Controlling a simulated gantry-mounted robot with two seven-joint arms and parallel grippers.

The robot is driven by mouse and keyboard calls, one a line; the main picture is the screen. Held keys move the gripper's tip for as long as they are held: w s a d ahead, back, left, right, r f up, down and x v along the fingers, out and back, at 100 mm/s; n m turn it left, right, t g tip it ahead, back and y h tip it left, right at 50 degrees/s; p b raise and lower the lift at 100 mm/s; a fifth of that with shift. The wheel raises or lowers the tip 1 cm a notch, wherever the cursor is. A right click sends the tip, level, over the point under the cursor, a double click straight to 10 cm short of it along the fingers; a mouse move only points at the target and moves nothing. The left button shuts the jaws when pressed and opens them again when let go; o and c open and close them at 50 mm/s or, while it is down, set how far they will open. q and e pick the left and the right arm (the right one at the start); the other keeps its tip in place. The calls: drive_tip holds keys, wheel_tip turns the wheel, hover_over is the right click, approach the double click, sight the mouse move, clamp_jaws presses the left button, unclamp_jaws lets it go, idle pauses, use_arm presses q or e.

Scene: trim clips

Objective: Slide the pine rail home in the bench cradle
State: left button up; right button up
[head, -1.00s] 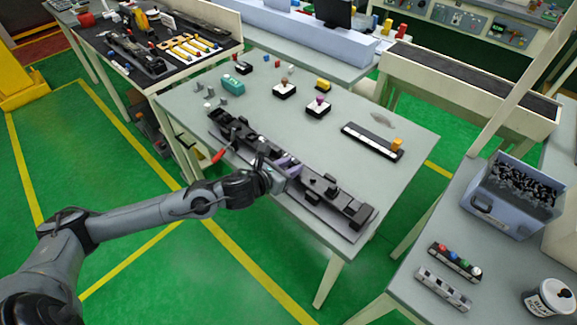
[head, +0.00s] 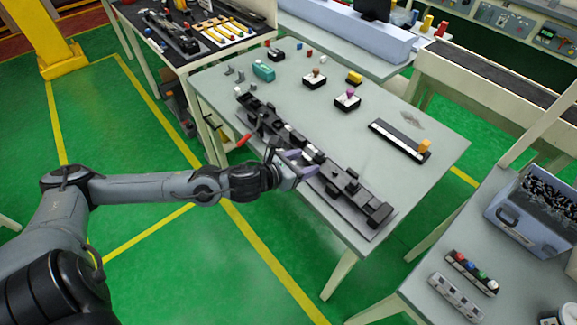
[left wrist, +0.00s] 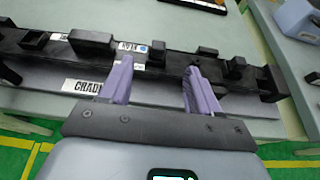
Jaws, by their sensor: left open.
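The long dark bench cradle (head: 372,217) lies along the front edge of the grey table, with black blocks and pale patches along it. It also spans the left wrist view (left wrist: 60,72), with a white label beginning "CRAD" on its front. I cannot pick out a pine-coloured rail; dark parts in the cradle are hard to tell apart. My left gripper (head: 303,163) is at the middle of the cradle's front side. In the left wrist view its two purple fingers (left wrist: 160,68) are spread, with nothing gripped between them. Contact with the cradle cannot be told. My right gripper is not in view.
The table between bar and cradle is mostly clear.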

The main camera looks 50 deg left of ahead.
use_arm(q)
drive_tip(key=shift+p+v, duration=0.35)
drive_tip(key=shift+v, duration=2.65)
drive_tip(key=shift+s+f, duration=0.1)
